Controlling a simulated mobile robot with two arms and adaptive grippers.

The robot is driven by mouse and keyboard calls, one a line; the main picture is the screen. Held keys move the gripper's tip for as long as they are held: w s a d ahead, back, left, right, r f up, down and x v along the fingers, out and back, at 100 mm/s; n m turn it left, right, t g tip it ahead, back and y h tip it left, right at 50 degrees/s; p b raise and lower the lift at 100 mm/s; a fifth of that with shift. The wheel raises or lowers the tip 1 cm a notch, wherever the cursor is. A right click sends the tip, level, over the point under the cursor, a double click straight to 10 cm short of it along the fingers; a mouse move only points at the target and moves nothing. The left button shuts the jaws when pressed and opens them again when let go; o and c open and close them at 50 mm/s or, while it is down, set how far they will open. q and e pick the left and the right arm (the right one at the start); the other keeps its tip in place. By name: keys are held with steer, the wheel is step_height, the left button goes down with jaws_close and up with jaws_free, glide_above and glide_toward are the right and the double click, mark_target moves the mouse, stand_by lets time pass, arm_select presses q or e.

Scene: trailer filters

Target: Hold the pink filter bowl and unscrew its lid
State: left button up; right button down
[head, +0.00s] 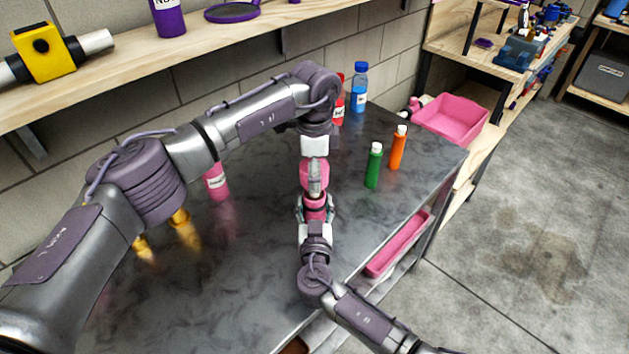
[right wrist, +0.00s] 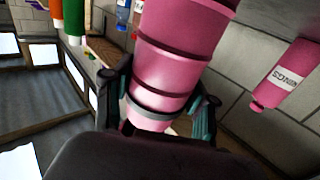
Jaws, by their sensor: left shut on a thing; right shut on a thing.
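The pink filter (head: 322,171) is held above the dark table, between my two grippers. In the right wrist view the pink filter (right wrist: 175,65) is a large stepped cylinder with a grey ring near its narrow end. My right gripper (head: 315,208) is shut around that narrow end, a finger on each side; its fingers also show in the right wrist view (right wrist: 160,112). My left gripper (head: 314,180) comes down from above and is shut on the filter's other end. The arms and fingers hide much of it, and I cannot tell where lid and bowl meet.
A green bottle (head: 374,166) and an orange bottle (head: 397,148) stand to the right on the table (head: 240,280). Blue (head: 359,90) and red (head: 338,108) bottles stand behind. A pink labelled bottle (head: 216,182) stands left. A pink bin (head: 452,118) is beyond the table's right end.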

steer(key=shift+c, duration=1.3)
jaws_free()
